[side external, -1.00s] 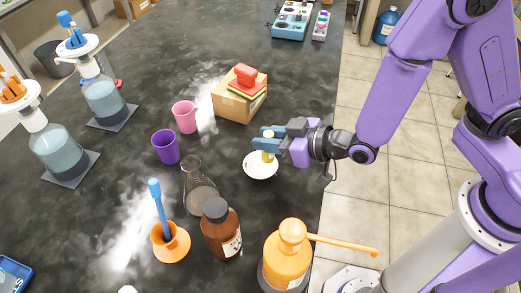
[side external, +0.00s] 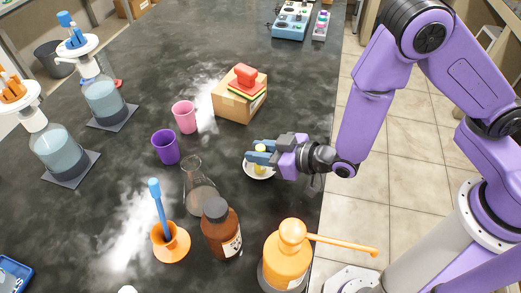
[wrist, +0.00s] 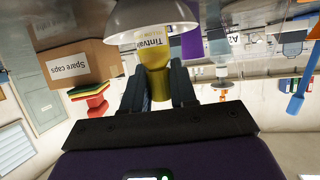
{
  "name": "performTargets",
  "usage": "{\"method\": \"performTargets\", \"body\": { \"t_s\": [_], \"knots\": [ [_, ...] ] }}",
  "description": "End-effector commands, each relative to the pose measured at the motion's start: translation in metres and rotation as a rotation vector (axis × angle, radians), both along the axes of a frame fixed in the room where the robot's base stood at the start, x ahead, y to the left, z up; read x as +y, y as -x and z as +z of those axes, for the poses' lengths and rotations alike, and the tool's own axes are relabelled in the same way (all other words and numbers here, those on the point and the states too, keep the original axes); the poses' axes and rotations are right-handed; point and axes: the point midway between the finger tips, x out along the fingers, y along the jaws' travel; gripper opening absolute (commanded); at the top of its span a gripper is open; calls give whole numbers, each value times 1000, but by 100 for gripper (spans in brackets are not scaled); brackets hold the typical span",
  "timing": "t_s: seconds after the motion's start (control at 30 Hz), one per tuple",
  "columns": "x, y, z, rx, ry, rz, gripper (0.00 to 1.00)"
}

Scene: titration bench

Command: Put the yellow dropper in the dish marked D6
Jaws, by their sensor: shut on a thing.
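My gripper (side external: 259,153) is shut on the yellow dropper (side external: 261,147), right over the white dish (side external: 249,172) near the bench's right edge. In the wrist view, which is upside down, the yellow dropper (wrist: 158,83) sits between the two dark fingers, with a partly readable label starting "Tintv". Its far end overlaps the mouth of the pale dish (wrist: 125,18). I cannot tell whether it touches the dish's bottom. The fingers hide part of the dropper and dish in the side view. No D6 mark is readable on the dish.
A cardboard box (side external: 232,107) with a red stamp-like thing on top stands behind the dish. A conical flask (side external: 199,195), brown bottle (side external: 222,232) and orange pump bottle (side external: 287,264) stand in front. Pink (side external: 185,117) and purple (side external: 166,148) cups are to the left.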

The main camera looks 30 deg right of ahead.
Motion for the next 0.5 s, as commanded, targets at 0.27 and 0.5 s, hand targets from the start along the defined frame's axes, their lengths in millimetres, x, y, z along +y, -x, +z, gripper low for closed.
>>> {"method": "performTargets", "body": {
  "t_s": [0.27, 0.5],
  "knots": [
    [0, 0, -3, 0, 0, 0, 52],
    [0, 0, -2, 0, 0, 0, 52]
  ]
}}
